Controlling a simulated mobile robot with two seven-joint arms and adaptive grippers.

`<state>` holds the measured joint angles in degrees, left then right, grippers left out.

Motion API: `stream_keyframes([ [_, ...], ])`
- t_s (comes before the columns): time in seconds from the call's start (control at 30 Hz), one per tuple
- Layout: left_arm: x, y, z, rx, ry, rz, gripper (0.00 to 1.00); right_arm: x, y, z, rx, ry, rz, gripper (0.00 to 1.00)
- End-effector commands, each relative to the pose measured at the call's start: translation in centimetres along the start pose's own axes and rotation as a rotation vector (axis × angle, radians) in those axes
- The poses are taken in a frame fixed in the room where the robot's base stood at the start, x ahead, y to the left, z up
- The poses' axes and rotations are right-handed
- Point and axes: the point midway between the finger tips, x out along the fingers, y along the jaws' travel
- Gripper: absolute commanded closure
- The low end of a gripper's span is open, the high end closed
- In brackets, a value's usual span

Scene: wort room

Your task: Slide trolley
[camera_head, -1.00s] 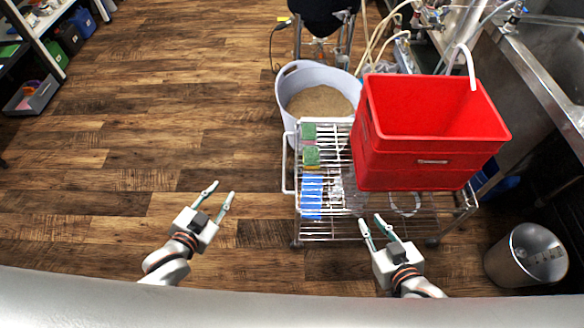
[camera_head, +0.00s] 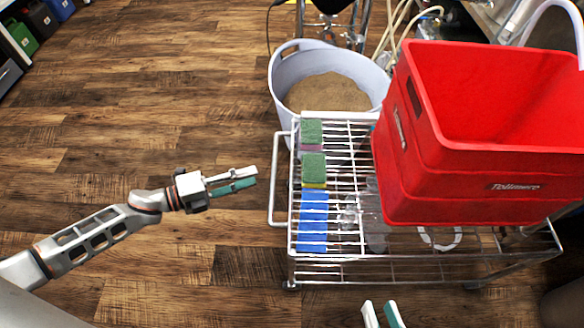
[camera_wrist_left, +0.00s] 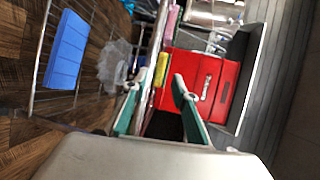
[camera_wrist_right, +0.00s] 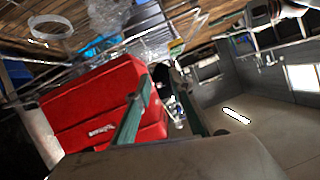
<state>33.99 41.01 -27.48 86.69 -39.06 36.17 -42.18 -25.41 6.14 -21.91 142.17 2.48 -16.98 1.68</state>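The trolley (camera_head: 350,270) is a chrome wire cart in front of me in the head view, with a push handle (camera_head: 274,180) on its left end. A large red crate (camera_head: 470,190) stands on its right part. Green sponges (camera_head: 313,167) and blue cloths or sponges (camera_head: 313,222) lie along its left part. My left gripper (camera_head: 254,179) points right, a little left of the handle and apart from it; its fingers are parted in the left wrist view (camera_wrist_left: 155,105). My right gripper (camera_head: 380,312) is at the bottom edge, in front of the trolley, open and empty.
A pale tub (camera_head: 283,80) filled with brown grain stands on the floor just behind the trolley. Hoses (camera_head: 397,35) hang behind it. A metal bin (camera_head: 566,303) is at the lower right. The wooden floor on the left is open.

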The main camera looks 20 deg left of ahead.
Motion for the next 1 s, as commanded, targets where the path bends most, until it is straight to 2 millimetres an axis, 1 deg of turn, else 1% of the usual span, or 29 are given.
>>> stream_keyframes([
  [0.03,-0.3,2.4,-0.3,0.009,0.021,0.024,0.72,0.1,0.1,1.3,0.019,-0.021,0.0,0.78],
  [0.1,-0.3,2.7,0.0,0.035,0.037,0.028,0.72,0.1,0.0,1.2,0.026,-0.017,-0.001,0.78],
  [0.17,-0.2,2.8,0.1,0.047,0.045,0.028,0.72,0.1,-0.1,1.1,0.031,-0.014,-0.002,0.78],
  [0.27,0.4,2.5,0.3,0.058,0.047,0.025,0.72,0.2,-0.2,0.9,0.04,-0.009,-0.005,0.78],
  [0.37,1.7,2.4,0.3,0.059,0.046,0.023,0.72,0.2,-0.4,0.9,0.059,-0.006,-0.008,0.78],
  [0.6,5.4,2.5,0.1,0.056,0.046,0.024,0.72,0.3,-1.1,1.4,0.119,-0.003,-0.016,0.78],
  [0.7,6.5,2.6,0.1,0.056,0.045,0.025,0.72,0.3,-1.4,1.5,0.141,0.0,-0.02,0.78],
  [0.83,7.3,2.6,0.0,0.055,0.045,0.025,0.72,0.3,-1.6,1.4,0.158,0.004,-0.023,0.78],
  [1.0,7.6,2.5,0.1,0.056,0.045,0.024,0.72,0.3,-1.6,1.4,0.163,0.006,-0.024,0.78],
])
